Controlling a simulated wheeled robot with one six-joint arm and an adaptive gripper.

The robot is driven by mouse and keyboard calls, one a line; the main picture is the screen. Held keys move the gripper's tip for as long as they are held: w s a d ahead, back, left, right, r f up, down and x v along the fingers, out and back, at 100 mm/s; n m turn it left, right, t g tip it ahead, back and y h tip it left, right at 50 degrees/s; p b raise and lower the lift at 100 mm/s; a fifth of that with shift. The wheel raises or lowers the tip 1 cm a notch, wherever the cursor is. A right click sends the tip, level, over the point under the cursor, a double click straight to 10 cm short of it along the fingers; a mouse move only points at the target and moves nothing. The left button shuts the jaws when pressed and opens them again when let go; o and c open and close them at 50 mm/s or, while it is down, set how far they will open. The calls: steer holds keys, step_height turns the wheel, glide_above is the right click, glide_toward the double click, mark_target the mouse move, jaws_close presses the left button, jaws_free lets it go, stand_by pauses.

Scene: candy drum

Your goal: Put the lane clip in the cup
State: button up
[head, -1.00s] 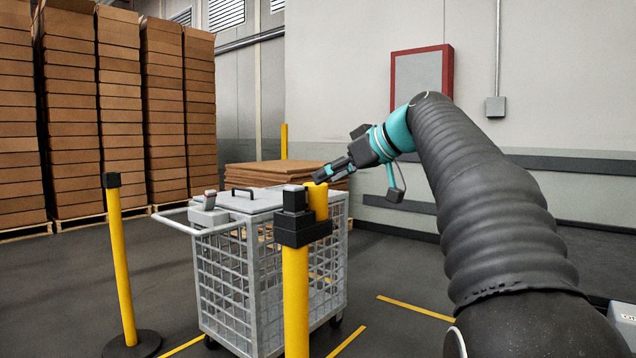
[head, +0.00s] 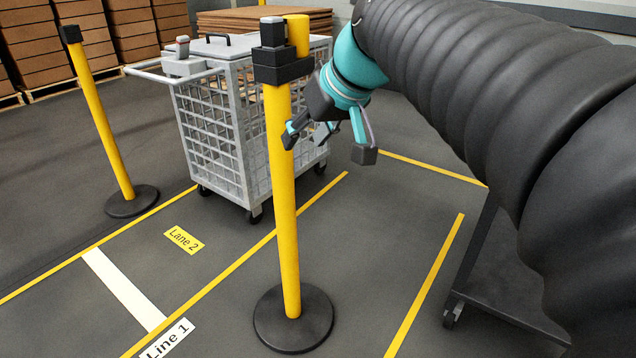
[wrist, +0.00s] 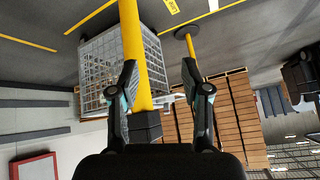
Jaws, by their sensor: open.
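My gripper (head: 326,146) is open, its two fingers apart with nothing between them, beside the near yellow post (head: 284,200) below its black collar. In the wrist view the post (wrist: 132,40) runs between the fingers, close to the left one; I cannot tell whether they touch. A yellow cylinder (head: 299,36), which may be the cup, stands on the collar beside the black post head (head: 273,32). I cannot see inside it. I cannot tell for sure which thing is the lane clip.
A grey mesh cart (head: 215,125) with a lid stands behind the post. A second yellow post (head: 100,120) stands at left. The near post's round black base (head: 293,335) rests on the floor. Yellow lines mark the floor, and stacked cartons (head: 130,20) stand at the back.

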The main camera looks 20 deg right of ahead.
steer(key=s+f+m+g+h, duration=0.1)
steer(key=s+f+h, duration=0.2)
steer(key=s+f, duration=1.2)
step_height(320, 180, down, 4)
steer(key=shift+s+d+r+m, duration=0.15)
steer(key=shift+s+r+m, duration=0.1)
steer(key=shift+m, duration=0.15)
steer(key=shift+c, duration=0.5)
steer(key=shift+d, duration=0.15)
